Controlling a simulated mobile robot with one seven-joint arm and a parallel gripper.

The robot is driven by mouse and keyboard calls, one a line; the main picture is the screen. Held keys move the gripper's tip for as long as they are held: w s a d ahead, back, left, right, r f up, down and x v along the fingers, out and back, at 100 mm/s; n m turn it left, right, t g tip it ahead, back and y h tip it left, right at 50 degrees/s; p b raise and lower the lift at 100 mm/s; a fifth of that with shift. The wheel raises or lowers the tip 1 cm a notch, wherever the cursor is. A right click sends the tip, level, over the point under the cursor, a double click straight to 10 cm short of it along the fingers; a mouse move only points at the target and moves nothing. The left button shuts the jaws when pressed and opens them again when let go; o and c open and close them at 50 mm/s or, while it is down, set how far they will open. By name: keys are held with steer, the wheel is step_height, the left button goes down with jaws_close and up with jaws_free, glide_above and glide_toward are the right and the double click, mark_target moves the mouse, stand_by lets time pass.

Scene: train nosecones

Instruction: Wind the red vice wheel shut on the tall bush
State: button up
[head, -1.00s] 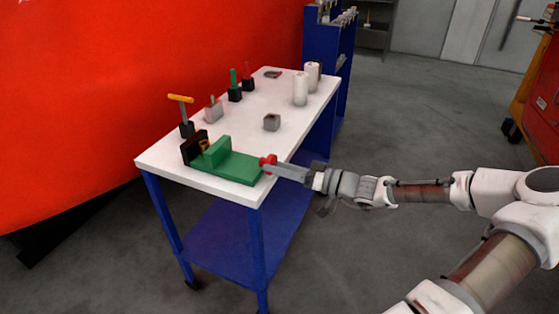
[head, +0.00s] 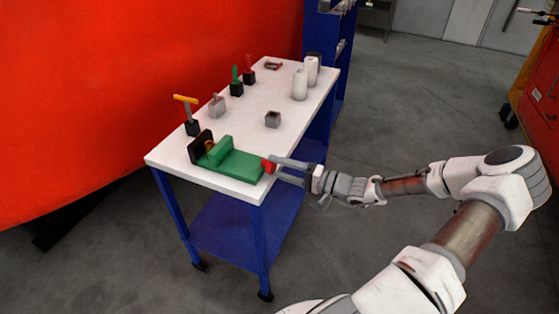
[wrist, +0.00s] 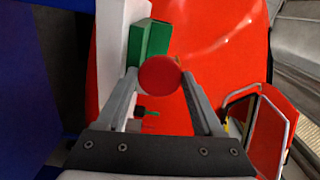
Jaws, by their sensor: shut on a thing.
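The green vice (head: 240,164) lies on the near end of the white-topped table. Its red wheel (head: 268,165) sits at the right end, and it fills the middle of the wrist view (wrist: 160,74). My gripper (head: 277,168) is shut on the red wheel, with one finger on each side of its rim in the wrist view (wrist: 160,80). A small brass-coloured piece, seemingly the tall bush (head: 210,146), stands between the green jaw block and the dark end plate (head: 197,146). Whether the jaw touches it is too small to tell.
The white table top (head: 262,100) also bears a yellow-handled tool in a block (head: 187,114), green- and red-handled tools in dark blocks, grey blocks (head: 272,119) and white cylinders (head: 300,84). A red wall-like body (head: 80,90) stands behind. The floor on the right is open.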

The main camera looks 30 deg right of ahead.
steer(key=m+p, duration=0.2)
steer(key=m, duration=0.1)
steer(key=shift+r+m+p, duration=0.15)
steer(key=shift+m+p, duration=0.2)
steer(key=shift+m, duration=0.05)
steer(key=m+p, duration=0.2)
steer(key=m, duration=0.1)
steer(key=shift+m, duration=0.3)
steer(key=m+p, duration=0.2)
steer(key=m, duration=0.2)
steer(key=m+p, duration=0.1)
steer(key=m, duration=0.3)
steer(key=m+p, duration=0.1)
steer(key=m, duration=0.2)
steer(key=shift+m, duration=0.4)
steer(key=m+p, duration=0.1)
steer(key=m, duration=0.3)
steer(key=shift+w+d, duration=0.1)
steer(key=m, duration=0.4)
steer(key=shift+d+m+p, duration=0.1)
steer(key=shift+m+p, duration=0.25)
steer(key=shift+m, duration=1.55)
